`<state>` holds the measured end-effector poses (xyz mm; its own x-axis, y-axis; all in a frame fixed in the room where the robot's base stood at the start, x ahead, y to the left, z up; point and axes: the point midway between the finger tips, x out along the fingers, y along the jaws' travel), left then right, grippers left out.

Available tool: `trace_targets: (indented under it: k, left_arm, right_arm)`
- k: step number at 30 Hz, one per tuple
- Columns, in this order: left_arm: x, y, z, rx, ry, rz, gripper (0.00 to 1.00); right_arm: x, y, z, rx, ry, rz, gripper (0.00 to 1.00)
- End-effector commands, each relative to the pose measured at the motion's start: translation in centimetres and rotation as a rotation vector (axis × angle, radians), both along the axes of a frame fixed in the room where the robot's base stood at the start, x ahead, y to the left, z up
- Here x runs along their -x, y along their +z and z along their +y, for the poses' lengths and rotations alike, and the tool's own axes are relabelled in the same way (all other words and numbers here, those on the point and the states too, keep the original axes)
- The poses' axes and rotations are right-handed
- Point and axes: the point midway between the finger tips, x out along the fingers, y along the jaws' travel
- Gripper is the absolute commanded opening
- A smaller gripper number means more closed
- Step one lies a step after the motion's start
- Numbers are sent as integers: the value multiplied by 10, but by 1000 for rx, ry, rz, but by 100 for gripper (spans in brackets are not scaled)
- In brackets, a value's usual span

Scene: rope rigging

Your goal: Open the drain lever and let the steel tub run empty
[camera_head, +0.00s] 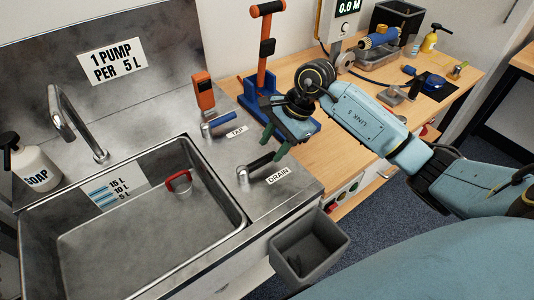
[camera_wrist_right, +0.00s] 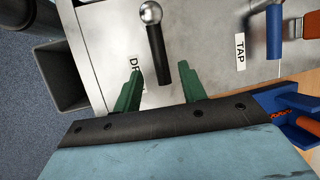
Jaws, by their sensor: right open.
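The drain lever (camera_head: 262,164) has a black handle on a steel pivot beside the DRAIN label, on the counter right of the steel tub (camera_head: 236,212). My right gripper (camera_head: 275,145) is open, its green fingers just above the handle's free end. In the right wrist view the black handle (camera_wrist_right: 157,52) reaches down between the open fingers (camera_wrist_right: 160,82), with a gap on both sides; contact is not clear. The tub has 15, 10 and 5 L marks on its wall. I cannot tell how much water is in it. My left gripper is not in view.
A blue tap lever (camera_head: 218,121) stands behind the drain lever and also shows in the right wrist view (camera_wrist_right: 274,32). A red-handled cup (camera_head: 180,182) is in the tub. A grey bin (camera_head: 310,243) hangs at the counter front. A blue-based stand (camera_head: 257,98) is close behind my gripper.

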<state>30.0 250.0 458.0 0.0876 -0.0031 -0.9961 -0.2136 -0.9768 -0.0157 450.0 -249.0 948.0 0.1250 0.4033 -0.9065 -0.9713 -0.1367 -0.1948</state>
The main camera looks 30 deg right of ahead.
Motion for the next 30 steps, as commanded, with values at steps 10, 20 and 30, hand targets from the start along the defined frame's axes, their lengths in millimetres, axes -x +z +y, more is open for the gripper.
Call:
trace_targets:
  k: [10,20,30]
  left_arm:
    - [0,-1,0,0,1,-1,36]
    - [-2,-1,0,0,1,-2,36]
    - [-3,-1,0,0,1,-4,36]
  right_arm:
    - [-5,-34,16,-1,-1,0,41]
    - [-5,-35,16,-1,0,-1,36]
    - [-5,-35,16,0,-1,-1,0]
